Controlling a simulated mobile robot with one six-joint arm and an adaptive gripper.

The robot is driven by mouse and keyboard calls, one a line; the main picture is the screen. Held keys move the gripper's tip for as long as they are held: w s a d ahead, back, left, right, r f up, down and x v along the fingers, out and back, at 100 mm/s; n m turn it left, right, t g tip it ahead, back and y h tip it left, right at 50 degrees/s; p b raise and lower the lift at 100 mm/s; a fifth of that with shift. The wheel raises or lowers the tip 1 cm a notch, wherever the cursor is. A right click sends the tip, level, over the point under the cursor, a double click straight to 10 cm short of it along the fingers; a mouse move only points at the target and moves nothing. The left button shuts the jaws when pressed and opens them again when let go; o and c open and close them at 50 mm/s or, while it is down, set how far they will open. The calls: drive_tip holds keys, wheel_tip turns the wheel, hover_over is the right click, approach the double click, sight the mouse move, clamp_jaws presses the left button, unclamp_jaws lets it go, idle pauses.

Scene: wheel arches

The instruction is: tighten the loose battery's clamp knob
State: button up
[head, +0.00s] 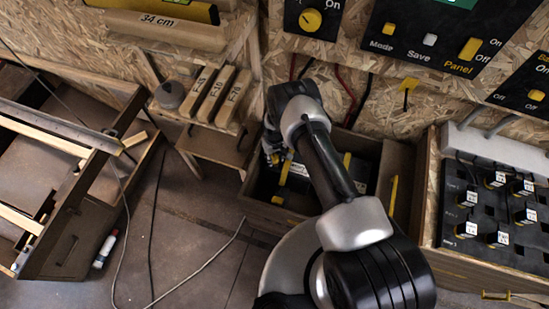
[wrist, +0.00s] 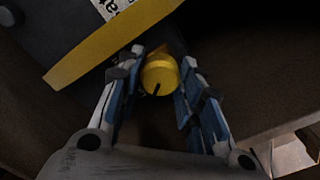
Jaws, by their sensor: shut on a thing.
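In the wrist view a round yellow clamp knob (wrist: 160,72) with a dark mark on its face sits between the two blue-padded fingers of my gripper (wrist: 159,82), which is shut on it. A yellow strap (wrist: 105,47) runs diagonally beside the knob. Behind it is the dark battery (wrist: 60,25) with a white lettered label, partly cut off. In the head view my arm reaches into the wooden battery bay, where a yellow strap (head: 285,170) shows beside the arm. My arm hides part of the bay, and the knob cannot be made out there.
The bay's wooden wall (head: 396,170) stands close on the right. A shelf of labelled wooden blocks (head: 213,98) is on the left. A black panel (head: 440,35) with switches hangs above. A rack of black plugs (head: 495,210) stands at right. Cables cross the floor at left.

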drive_tip(key=m+b, duration=0.1)
drive_tip(key=m, duration=0.3)
drive_tip(key=shift+m, duration=0.3)
drive_tip(key=m, duration=0.5)
drive_tip(key=shift+m, duration=0.3)
drive_tip(key=m, duration=0.9)
drive_tip(key=shift+m, duration=0.3)
drive_tip(key=o, duration=1.1)
drive_tip(key=shift+r, duration=0.1)
